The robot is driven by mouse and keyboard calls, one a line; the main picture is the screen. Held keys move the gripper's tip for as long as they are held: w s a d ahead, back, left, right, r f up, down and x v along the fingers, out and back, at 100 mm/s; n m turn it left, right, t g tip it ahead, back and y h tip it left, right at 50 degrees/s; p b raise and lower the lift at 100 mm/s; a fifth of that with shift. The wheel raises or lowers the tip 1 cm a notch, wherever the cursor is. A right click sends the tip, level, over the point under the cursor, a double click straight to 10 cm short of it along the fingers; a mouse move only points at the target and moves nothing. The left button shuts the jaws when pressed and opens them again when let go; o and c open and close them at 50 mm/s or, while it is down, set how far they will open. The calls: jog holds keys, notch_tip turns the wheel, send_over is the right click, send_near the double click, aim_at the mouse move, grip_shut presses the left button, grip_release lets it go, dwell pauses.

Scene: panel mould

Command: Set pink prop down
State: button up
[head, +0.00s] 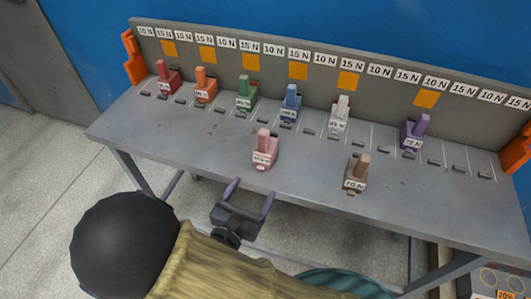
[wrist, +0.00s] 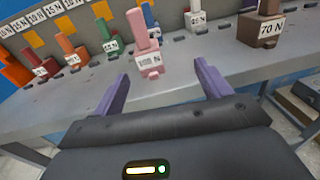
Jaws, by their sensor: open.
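The pink prop (head: 264,150) stands upright on the grey bench (head: 310,170) near its front edge, in front of the row of other props. It also shows in the wrist view (wrist: 148,58), between and beyond my two purple fingers, with a white label on its base. My gripper (head: 250,188) is open and empty, just off the bench's front edge. Its fingers (wrist: 160,85) point at the pink prop and stay apart from it.
Red (head: 166,80), orange (head: 205,85), green (head: 245,93), blue (head: 290,104), white (head: 339,114) and purple (head: 416,132) props stand in a back row. A brown prop (head: 356,174) stands right of the pink one, near the front edge. A labelled back panel (head: 270,70) rises behind.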

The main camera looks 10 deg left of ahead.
aim_at(262, 152)
jog(key=shift+s+a+f+n+t+y, duration=0.15)
jog(key=shift+s+a+n+y, duration=0.15)
jog(key=shift+a+y, duration=0.2)
jog(key=shift+s+a+r+n+t+y, duration=0.1)
jog(key=shift+s+a+n+t+y, duration=0.1)
jog(key=shift+a+n+y, duration=0.3)
jog(key=w, duration=0.8)
jog(key=w+d, duration=0.1)
jog(key=w, duration=0.3)
jog(key=shift+w+f, duration=0.1)
jog(key=shift+w+d+f, duration=0.15)
jog(key=shift+w, duration=1.15)
jog(key=shift+w+d+f, duration=0.1)
jog(key=shift+w+f, duration=0.05)
jog(key=shift+w, duration=1.15)
